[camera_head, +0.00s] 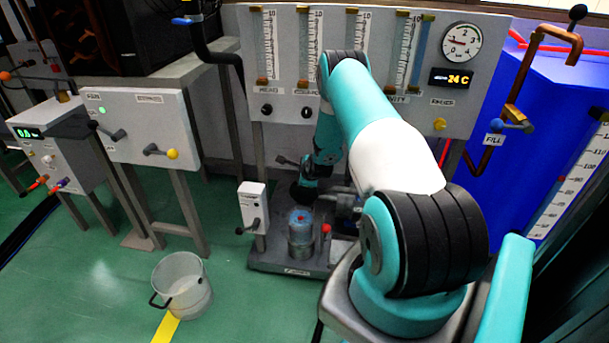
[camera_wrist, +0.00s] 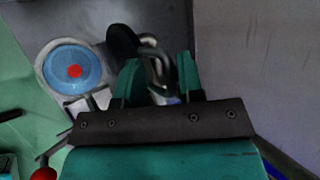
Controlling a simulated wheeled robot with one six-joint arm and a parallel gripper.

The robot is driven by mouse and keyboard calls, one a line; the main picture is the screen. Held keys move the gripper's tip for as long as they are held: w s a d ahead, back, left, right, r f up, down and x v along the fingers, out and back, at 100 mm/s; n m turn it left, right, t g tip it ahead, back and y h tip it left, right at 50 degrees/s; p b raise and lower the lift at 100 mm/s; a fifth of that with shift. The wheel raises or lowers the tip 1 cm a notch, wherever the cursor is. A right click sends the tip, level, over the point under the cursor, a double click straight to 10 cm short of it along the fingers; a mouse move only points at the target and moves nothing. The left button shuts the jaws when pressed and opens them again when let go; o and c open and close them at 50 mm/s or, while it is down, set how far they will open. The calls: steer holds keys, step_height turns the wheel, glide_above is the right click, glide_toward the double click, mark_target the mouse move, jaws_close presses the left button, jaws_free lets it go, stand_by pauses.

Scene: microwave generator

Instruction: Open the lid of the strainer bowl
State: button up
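The strainer bowl (camera_head: 300,240) stands upright on a dark low base (camera_head: 285,262), below my arm in the head view. In the wrist view its round blue top (camera_wrist: 60,66) shows at the left, with a red spot in the middle and a pale rim around it. My gripper (camera_wrist: 159,75) is to the right of the bowl in the wrist view, its two teal fingers apart. A curved metal pipe with a black disc (camera_wrist: 122,42) shows between and beyond the fingers; I cannot tell whether they touch it. In the head view my arm largely hides the gripper.
A small white box with a lever (camera_head: 252,207) stands left of the bowl. A red-topped part (camera_head: 326,230) is close on its right. A grey bucket (camera_head: 182,286) stands on the green floor at left. The gauge panel (camera_head: 290,108) rises behind; a blue tank (camera_head: 545,130) is at right.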

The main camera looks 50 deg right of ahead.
steer(key=p+v, duration=0.4)
steer(key=v, duration=1.3)
steer(key=shift+s+a, duration=0.15)
steer(key=shift+s, duration=0.05)
